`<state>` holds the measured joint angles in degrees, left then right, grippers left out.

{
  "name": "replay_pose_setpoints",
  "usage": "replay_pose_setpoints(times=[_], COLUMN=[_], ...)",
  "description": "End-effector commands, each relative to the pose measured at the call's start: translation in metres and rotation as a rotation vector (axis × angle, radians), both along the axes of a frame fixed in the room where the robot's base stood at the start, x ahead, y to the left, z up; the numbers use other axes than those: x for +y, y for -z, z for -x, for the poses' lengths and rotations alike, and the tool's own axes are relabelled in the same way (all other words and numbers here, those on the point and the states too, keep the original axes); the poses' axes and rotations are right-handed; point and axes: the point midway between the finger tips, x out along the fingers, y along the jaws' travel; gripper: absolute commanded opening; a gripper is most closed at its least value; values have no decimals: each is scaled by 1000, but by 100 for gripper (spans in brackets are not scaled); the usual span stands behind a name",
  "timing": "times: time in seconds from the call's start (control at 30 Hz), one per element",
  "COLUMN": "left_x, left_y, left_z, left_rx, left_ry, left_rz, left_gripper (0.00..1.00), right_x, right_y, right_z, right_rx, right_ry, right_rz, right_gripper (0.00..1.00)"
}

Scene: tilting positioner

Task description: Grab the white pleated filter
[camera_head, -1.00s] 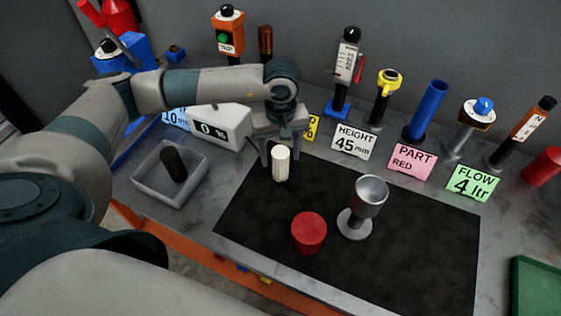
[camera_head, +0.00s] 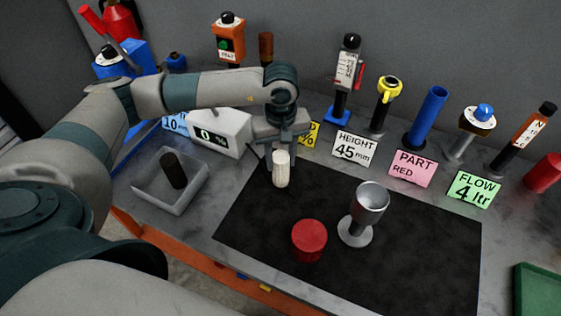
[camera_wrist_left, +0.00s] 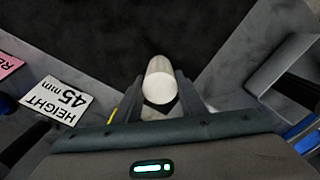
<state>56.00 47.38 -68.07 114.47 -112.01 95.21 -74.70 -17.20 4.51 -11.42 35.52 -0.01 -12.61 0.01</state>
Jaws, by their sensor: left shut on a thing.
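The white pleated filter (camera_head: 281,171) is a small upright white cylinder at the back left edge of the black mat (camera_head: 400,262). My left gripper (camera_head: 280,160) comes down over it from behind and is shut on it. In the left wrist view the filter (camera_wrist_left: 160,84) sits between the two fingers of my left gripper (camera_wrist_left: 162,95), one on each side. I cannot tell whether its lower end touches the mat. My right gripper is not in view.
A red round cap (camera_head: 309,239) and a silver cup on a foot (camera_head: 369,207) stand on the mat. A clear tray (camera_head: 193,196) with a dark cylinder (camera_head: 174,170) is at the left. Signs, including the pink card (camera_head: 412,168), and fixtures line the back.

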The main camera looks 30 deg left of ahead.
Motion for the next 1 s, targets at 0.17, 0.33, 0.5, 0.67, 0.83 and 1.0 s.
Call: replay_pose_setpoints(times=[0.17,0.33,0.5,0.67,0.83,1.0], left_x=[0,-14,-39,-62,-79,-87], left_y=[-17,-39,-59,-78,-93,-101], left_z=[-2,10,32,51,65,73], left_rx=[-7,-6,-6,-6,-4,-4], left_ry=[1,7,9,7,4,2], left_rz=[0,2,0,1,0,-1], left_gripper=[13,13,13,13,13,13], right_x=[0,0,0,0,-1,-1], right_y=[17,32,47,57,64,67], right_z=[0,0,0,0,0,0], right_rx=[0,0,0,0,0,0], right_ry=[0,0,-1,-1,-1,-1], right_rz=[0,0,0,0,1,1], right_gripper=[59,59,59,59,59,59])
